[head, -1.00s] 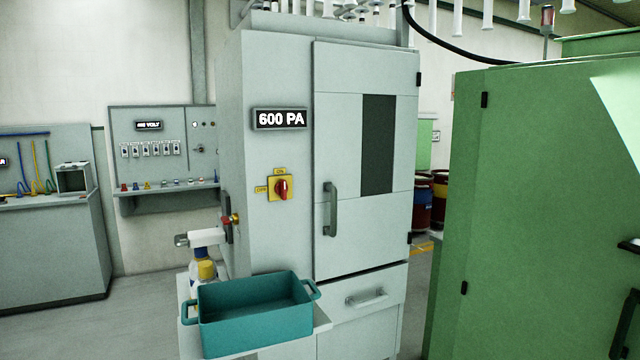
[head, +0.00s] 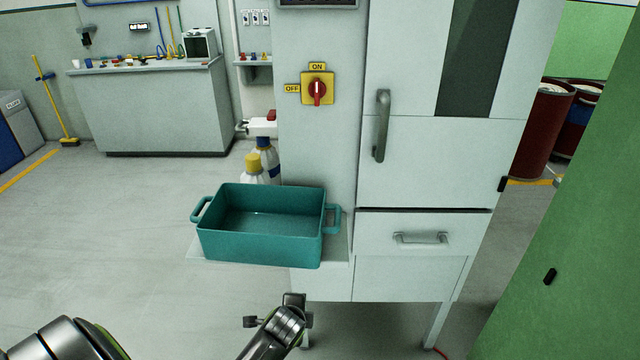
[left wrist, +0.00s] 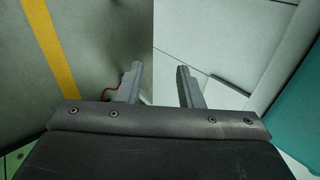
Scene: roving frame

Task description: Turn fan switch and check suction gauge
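The fan switch (head: 317,88) is a red knob on a yellow plate on the cabinet's narrow left face. Its white mark stands upright, towards the ON label above; the OFF label is to the left. The gauge display (head: 318,3) is cut off at the top of the head view, so its reading is hidden. My left gripper (left wrist: 158,85) is open in the left wrist view, with nothing between its fingers. In the head view my left arm shows at the bottom, well below the switch and not touching it. My right gripper is not seen.
A teal bin (head: 262,252) stands on a shelf below the switch, with bottles (head: 254,170) behind it. The cabinet door handle (head: 382,125) juts out right of the switch. A green cabinet (head: 565,250) fills the right side. Open floor lies at the left.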

